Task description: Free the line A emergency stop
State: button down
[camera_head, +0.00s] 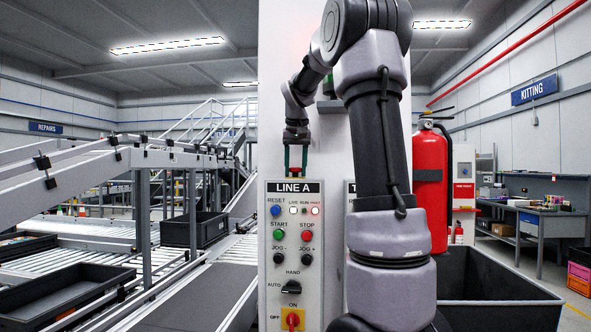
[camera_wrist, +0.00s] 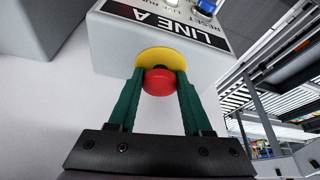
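The line A emergency stop (camera_wrist: 159,83) is a red mushroom button on a yellow collar (camera_wrist: 160,58), on the top face of the LINE A control box (camera_head: 279,246). My gripper (camera_head: 296,168) points straight down onto the box top. In the wrist view its two green fingers (camera_wrist: 160,90) stand on either side of the red head. The head fills the gap between them, with no clear space seen on either side. Whether the button is pressed in cannot be told.
The box front has a blue reset button (camera_head: 276,211), a green start button (camera_head: 279,236), a red stop button (camera_head: 306,236) and a red rotary switch (camera_head: 292,320). A fire extinguisher (camera_head: 430,180) stands right.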

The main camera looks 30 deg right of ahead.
jog(key=shift+r, duration=0.9)
jog(key=shift+c, duration=1.8)
grip_release()
jog(key=shift+r, duration=0.1)
jog(key=v, duration=1)
jog(key=shift+s+r, duration=0.15)
jog(key=shift+r, duration=0.1)
jog(key=s+a+f+t+y, duration=0.1)
jog(key=s+a+f, duration=0.6)
jog(key=s+f, duration=0.3)
jog(key=s+a+f+t+y, duration=0.2)
jog(key=s+a+f, duration=0.5)
jog(key=s+f, duration=0.4)
jog(key=shift+s+f+y, duration=0.25)
jog(key=shift+s+y, duration=0.05)
jog(key=shift+s, duration=0.7)
